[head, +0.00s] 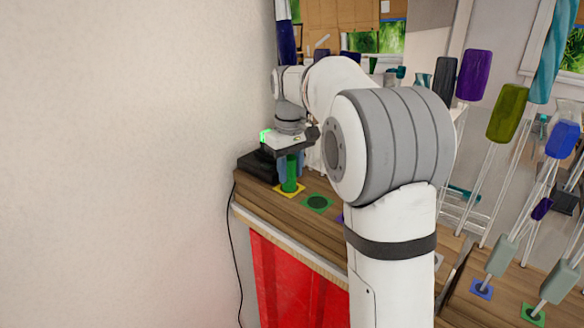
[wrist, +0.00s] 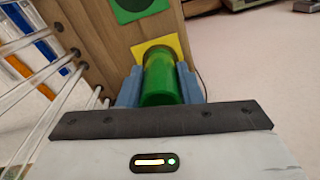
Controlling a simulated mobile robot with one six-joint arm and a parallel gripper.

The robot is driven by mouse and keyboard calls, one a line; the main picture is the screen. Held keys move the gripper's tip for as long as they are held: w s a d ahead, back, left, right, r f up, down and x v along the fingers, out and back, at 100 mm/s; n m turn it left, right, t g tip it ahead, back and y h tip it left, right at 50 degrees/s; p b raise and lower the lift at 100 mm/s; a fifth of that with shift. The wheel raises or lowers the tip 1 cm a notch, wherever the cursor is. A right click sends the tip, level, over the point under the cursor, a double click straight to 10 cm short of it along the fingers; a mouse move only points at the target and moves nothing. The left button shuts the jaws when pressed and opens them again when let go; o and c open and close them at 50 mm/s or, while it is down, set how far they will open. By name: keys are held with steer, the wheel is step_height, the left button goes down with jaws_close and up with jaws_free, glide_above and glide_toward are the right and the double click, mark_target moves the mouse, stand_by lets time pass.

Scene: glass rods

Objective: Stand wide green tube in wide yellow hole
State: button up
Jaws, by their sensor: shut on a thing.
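The wide green tube (head: 290,172) is a green glass cylinder. My gripper (head: 288,160) is shut on it, and the tube looks upright. In the head view its lower end meets the wide yellow hole's square plate (head: 289,190) near the left end of the wooden bench. In the wrist view the green tube (wrist: 162,78) sits between the two blue fingers of my gripper (wrist: 160,85). The yellow plate (wrist: 172,43) shows behind its far end. The tube covers the hole, and I cannot tell how deep it sits.
A green plate with a dark hole (head: 317,203) lies right of the yellow one, and also shows in the wrist view (wrist: 135,6). A black box (head: 259,165) stands at the bench's left end. Several glass rods with coloured handles (head: 508,112) stand at right. A wall is close on the left.

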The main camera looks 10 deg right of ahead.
steer(key=shift+f+b, duration=0.4)
steer(key=shift+f, duration=0.25)
steer(key=o, duration=0.7)
steer(key=shift+r, duration=0.1)
step_height(320, 180, up, 11)
steer(key=p, duration=0.9)
steer(key=shift+s+p, duration=0.1)
steer(key=shift+p, duration=0.2)
